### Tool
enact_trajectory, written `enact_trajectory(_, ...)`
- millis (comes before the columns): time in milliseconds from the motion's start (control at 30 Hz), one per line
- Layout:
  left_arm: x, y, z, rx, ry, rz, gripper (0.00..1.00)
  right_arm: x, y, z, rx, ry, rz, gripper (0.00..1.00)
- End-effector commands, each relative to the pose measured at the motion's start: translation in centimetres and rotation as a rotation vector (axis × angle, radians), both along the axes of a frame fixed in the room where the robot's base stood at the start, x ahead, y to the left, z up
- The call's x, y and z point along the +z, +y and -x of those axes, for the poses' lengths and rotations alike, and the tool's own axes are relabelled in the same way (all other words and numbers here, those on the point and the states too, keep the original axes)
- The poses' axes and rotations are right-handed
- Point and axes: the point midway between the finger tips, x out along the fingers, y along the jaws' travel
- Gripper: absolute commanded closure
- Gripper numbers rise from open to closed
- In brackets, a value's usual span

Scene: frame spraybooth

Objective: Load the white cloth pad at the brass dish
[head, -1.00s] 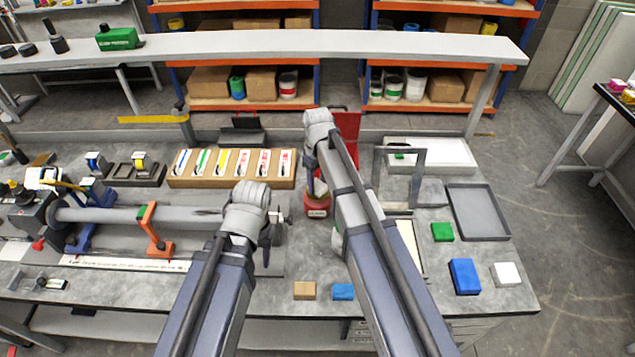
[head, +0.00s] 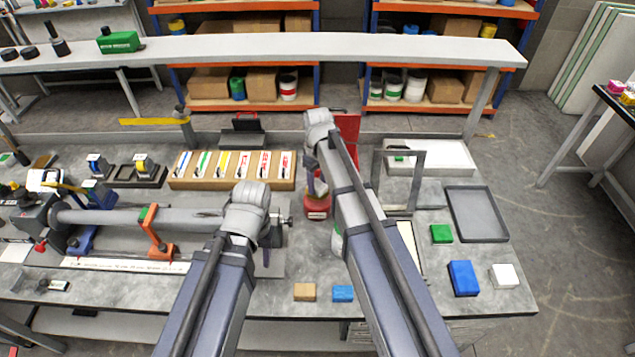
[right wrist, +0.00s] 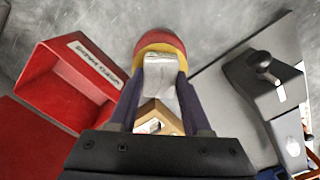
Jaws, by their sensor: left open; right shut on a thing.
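The white cloth pad (right wrist: 162,72) shows as a pale, folded piece between the fingers of my right gripper (right wrist: 158,95) in the right wrist view. That gripper is shut on it. The brass dish (right wrist: 158,38), yellow with a red edge, lies just beyond the pad and is partly covered by it. I cannot tell whether the pad touches the dish. In the head view my right gripper (head: 318,188) is over the small red-based pot with a label (head: 317,209). My left gripper (head: 266,243) hangs open beside the grey bench fixture, partly hidden by its arm.
A red labelled bin (right wrist: 62,92) is left of the dish in the right wrist view. A grey fixture with a dark knob (right wrist: 262,68) is to its right. A card rack (head: 230,184) stands behind my left arm. Coloured blocks (head: 464,277) lie at the front right.

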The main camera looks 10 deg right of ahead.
Motion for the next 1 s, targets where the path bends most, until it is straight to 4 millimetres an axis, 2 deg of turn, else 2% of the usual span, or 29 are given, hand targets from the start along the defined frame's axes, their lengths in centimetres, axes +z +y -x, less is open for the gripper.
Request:
enact_trajectory(33,0.9,0.0,0.0,0.000,0.000,0.000,0.55,0.9,0.0,0.0,0.000,0.000,0.000,0.96)
enact_trajectory(700,5.9,0.0,0.0,0.008,0.000,0.002,0.55,5.9,0.0,0.0,0.000,-0.001,0.000,0.96)
enact_trajectory(1000,5.9,0.0,0.0,0.008,0.000,0.002,0.55,5.9,0.0,0.0,0.000,-0.001,0.000,0.96)
